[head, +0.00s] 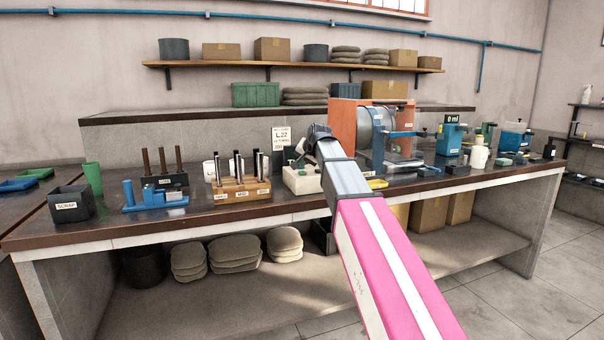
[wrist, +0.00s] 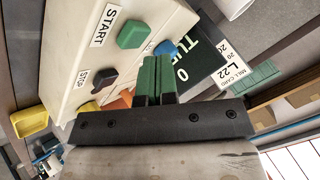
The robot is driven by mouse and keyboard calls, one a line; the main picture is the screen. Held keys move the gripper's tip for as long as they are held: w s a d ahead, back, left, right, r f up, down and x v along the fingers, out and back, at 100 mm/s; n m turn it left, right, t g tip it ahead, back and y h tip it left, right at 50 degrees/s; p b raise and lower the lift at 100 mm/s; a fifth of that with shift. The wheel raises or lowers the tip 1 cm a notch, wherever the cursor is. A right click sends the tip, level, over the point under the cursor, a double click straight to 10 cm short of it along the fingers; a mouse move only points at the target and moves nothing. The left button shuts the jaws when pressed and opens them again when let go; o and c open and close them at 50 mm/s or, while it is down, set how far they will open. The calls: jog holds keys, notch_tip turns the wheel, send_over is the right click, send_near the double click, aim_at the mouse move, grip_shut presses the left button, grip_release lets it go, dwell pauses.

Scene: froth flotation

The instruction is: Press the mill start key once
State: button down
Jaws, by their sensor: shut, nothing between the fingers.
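The mill start key is a green key (wrist: 133,35) beside a START label (wrist: 107,26) on a cream control box (wrist: 75,35); the box also shows in the head view (head: 302,180). A dark key (wrist: 101,78) sits by the STOP label. A black display (wrist: 188,66) reads 0 turns. My gripper (wrist: 157,62) is shut and empty, its green fingertips just beside the start key. I cannot tell the height of the gap between them. In the head view my gripper (head: 296,158) is over the box, partly hidden by my arm.
The orange-framed mill (head: 343,118) stands right of the box. A mill card (head: 282,137) stands behind. A yellow part (wrist: 30,118) lies near the box.

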jog(key=shift+f, duration=0.1)
jog(key=shift+f, duration=0.3)
jog(key=shift+f, duration=0.5)
dwell(0.9)
dwell(0.4)
jog(key=shift+r, duration=0.95)
jog(key=shift+r, duration=2.5)
